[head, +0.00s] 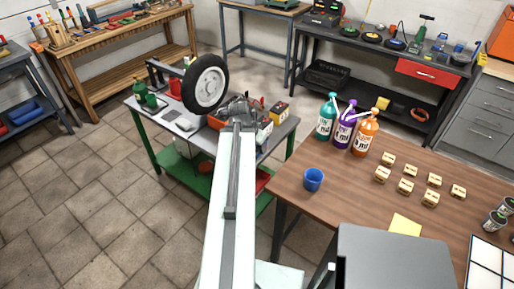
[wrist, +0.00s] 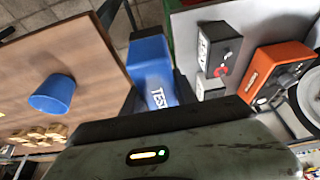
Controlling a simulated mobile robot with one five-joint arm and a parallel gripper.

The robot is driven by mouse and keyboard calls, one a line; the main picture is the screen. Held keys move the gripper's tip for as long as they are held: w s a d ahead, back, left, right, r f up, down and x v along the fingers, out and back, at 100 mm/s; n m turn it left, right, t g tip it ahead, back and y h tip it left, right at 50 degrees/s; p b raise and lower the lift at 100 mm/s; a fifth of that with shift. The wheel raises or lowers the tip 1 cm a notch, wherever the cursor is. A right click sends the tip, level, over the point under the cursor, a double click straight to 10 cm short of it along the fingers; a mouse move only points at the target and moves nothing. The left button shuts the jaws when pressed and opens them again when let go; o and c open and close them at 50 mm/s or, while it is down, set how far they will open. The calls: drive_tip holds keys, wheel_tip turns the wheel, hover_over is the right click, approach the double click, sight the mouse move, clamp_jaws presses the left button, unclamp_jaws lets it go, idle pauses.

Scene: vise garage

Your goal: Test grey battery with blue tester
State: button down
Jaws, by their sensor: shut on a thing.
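My gripper (wrist: 152,98) is shut on the blue tester (wrist: 150,62), a blue block with white lettering beginning "TES", held between its dark fingers in the wrist view. In the head view my gripper (head: 239,108) is over the grey metal table, and the tester is hidden there. A dark grey box with a white label and a red spot (wrist: 226,48), which looks like the grey battery, stands on the table to the right of the tester in the wrist view. The tester and this box appear apart.
An orange-red box (wrist: 280,72) stands beside the grey box. The brown table (head: 300,208) holds a blue cup (head: 313,180), spray bottles (head: 343,131) and several small tan blocks.

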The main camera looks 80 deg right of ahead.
drive_tip(key=shift+r+p, duration=2.3)
drive_tip(key=shift+r, duration=0.3)
drive_tip(key=shift+f, duration=0.1)
